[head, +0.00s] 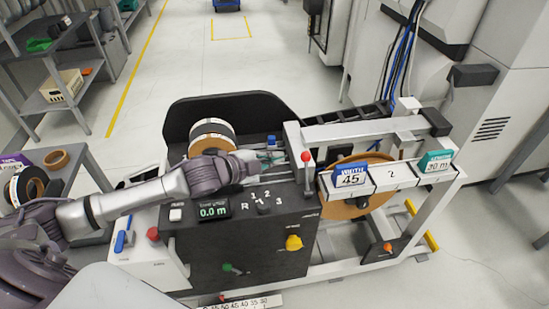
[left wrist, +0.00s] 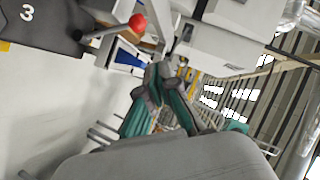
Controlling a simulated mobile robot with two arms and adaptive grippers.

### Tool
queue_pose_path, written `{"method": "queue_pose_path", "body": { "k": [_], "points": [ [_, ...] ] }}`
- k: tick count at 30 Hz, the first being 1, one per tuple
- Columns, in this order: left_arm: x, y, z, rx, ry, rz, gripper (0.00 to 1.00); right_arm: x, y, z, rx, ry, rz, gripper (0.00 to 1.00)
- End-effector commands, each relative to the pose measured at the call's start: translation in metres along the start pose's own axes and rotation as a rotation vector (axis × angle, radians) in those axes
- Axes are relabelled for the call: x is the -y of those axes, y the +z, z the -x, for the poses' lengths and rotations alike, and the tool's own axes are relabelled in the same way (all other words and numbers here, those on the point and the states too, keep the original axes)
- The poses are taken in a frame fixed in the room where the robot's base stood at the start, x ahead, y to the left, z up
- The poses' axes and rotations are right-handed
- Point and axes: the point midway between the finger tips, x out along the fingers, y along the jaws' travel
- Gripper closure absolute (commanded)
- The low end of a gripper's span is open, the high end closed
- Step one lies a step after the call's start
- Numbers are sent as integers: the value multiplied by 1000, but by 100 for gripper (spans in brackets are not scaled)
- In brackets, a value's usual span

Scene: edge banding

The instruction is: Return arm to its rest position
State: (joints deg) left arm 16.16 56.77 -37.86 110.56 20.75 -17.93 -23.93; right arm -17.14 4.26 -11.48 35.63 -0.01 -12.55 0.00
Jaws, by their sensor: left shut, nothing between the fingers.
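My left arm comes in from the left and reaches across the top of the dark edge banding machine (head: 270,248). My left gripper (head: 278,158) is shut and empty, above the machine top just left of the red-ball lever (head: 306,157). In the left wrist view its green-padded fingers (left wrist: 168,92) are close together, with nothing seen between them. The red ball (left wrist: 137,22) shows beyond the fingers there, apart from them. My right gripper is in neither view.
A banding roll (head: 212,138) sits behind my left wrist. The display (head: 213,211) reads 0.0 m. A side table (head: 88,190) with tape rolls stands left. Open floor lies behind.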

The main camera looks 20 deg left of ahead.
Motion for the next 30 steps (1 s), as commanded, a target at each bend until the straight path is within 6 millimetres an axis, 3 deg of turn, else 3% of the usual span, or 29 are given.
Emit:
{"method": "queue_pose_path", "body": {
  "k": [10,13,16,18,21,30],
  "points": [
    [-7,-3,-1,3,8,17,100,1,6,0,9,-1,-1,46],
    [-36,-17,-2,29,43,97,100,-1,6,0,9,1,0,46],
    [-83,-36,6,108,100,256,100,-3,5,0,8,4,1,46],
    [-117,-46,21,200,139,402,100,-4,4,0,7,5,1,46],
    [-152,-47,50,352,176,590,100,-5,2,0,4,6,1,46],
    [-217,-36,136,727,230,952,100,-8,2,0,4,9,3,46]
  ]
}}
